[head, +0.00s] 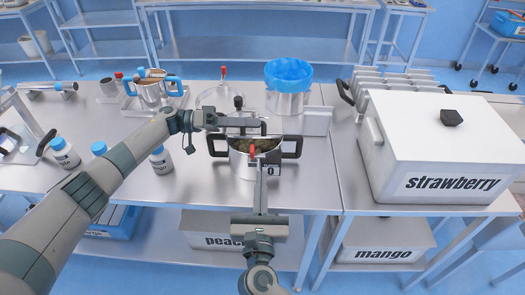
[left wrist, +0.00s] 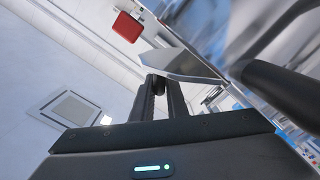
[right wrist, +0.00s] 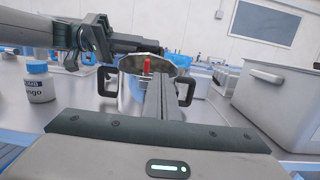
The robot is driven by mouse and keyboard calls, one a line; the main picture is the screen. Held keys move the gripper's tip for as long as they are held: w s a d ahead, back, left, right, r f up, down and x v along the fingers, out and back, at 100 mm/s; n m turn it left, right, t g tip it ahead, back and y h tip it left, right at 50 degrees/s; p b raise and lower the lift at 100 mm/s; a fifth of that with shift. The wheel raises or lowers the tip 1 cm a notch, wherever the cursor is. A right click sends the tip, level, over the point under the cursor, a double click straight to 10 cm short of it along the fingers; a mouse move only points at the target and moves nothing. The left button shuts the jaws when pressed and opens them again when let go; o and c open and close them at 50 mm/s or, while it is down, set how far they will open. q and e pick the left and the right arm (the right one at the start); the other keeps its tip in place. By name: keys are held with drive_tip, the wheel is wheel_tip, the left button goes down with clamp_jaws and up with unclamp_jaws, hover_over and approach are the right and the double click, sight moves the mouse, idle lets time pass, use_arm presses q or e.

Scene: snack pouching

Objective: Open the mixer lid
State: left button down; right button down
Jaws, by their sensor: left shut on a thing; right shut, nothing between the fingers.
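The mixer (head: 243,170) is a silver pot with two dark side handles, at the middle of the table's front. Its mouth is partly uncovered and brownish contents show. The metal lid is raised behind the mouth and shows a shiny face in the right wrist view (right wrist: 165,62). My left gripper (head: 255,125) reaches across above the mixer; in the left wrist view its fingers are shut on a small dark part (left wrist: 155,85) beside a metal plate. My right gripper (head: 258,170) is shut and empty in front of the mixer, close to a red-tipped part (right wrist: 147,65).
A pot with a blue liner (head: 288,88) stands behind the mixer. A large white strawberry bin (head: 435,150) is at right. White bottles with blue caps (head: 160,160) stand at left. A pot with blue handles (head: 152,90) is farther back. Some tabletop at left is clear.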

sight(263, 156)
use_arm(q)
drive_tip(key=shift+s+f, duration=0.1)
drive_tip(key=shift+f, duration=0.1)
use_arm(e)
drive_tip(key=shift+w+r, duration=0.2)
drive_tip(key=shift+w, duration=1.45)
drive_tip(key=shift+w+r, duration=0.2)
drive_tip(key=shift+w, duration=1.45)
drive_tip(key=shift+w+r, duration=0.2)
drive_tip(key=shift+w, duration=1.45)
